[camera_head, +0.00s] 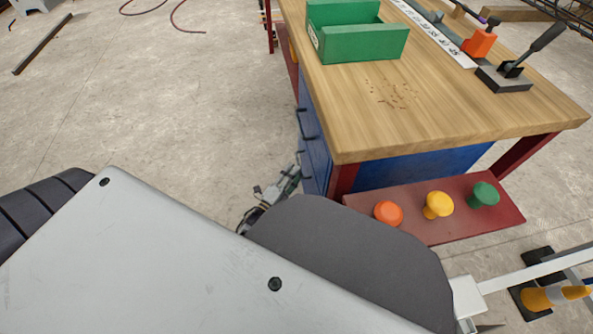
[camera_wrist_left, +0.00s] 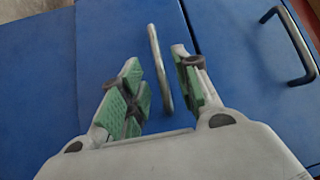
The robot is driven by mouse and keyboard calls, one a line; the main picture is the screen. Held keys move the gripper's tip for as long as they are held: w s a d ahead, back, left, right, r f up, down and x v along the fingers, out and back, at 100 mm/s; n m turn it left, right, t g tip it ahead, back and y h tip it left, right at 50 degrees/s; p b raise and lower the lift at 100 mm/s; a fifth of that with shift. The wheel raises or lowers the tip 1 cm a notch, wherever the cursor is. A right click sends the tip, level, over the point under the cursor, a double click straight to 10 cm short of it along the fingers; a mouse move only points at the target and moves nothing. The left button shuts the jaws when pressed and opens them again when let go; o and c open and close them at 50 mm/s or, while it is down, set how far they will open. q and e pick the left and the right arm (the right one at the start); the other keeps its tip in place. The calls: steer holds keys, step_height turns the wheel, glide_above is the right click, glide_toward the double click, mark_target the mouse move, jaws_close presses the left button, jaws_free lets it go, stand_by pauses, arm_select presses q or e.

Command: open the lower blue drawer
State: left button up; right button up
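The blue drawer unit (camera_head: 314,139) stands under the left side of the workbench, with dark handles on its front. In the left wrist view, the blue drawer front (camera_wrist_left: 115,30) carries a bar handle (camera_wrist_left: 158,65). My left gripper (camera_wrist_left: 155,80) is open, with its green-padded fingers on either side of this handle. I cannot tell whether either pad touches it. In the head view, my left gripper (camera_head: 283,186) shows small beside the lower part of the drawer fronts, partly hidden by my arm. The drawers look closed. My right gripper is not in view.
A neighbouring blue front with a dark handle (camera_wrist_left: 290,45) lies to the right in the wrist view. The wooden workbench (camera_head: 440,110) holds a green bin (camera_head: 355,45). A red ledge with orange, yellow and green knobs (camera_head: 437,205) juts out. The floor to the left is mostly free.

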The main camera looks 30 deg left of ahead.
arm_select(q)
steer(key=shift+w+d+r, duration=0.1)
steer(key=shift+w, duration=0.5)
steer(key=shift+w+d+r, duration=0.1)
steer(key=shift+w, duration=0.5)
jaws_close()
